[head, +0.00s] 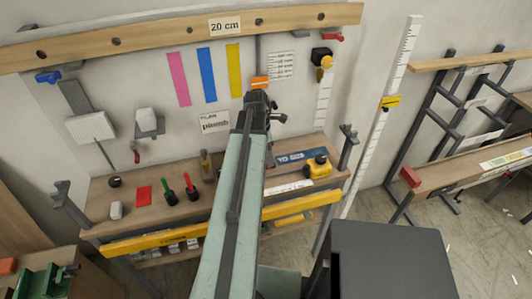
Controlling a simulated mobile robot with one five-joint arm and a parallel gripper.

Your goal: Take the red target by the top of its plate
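A small flat red plate (144,196) is on the left part of the wooden workbench top, and it is the thing that best fits the red target. It is too small to tell whether it stands or lies. My arm reaches up the middle of the head view, and my gripper (259,104) is at its far end, in front of the wall. The gripper is well to the right of the red plate and above it in the picture, apart from it. Its dark fingers are too small to tell whether they are open or shut.
Green-handled (169,190) and red-handled (189,184) tools stand right of the plate. A white block (116,210) is left of it. An orange-red piece (259,82) shows just beyond my gripper. A yellow tool (318,167) is at the bench's right. Grey posts (347,147) rise at the bench ends.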

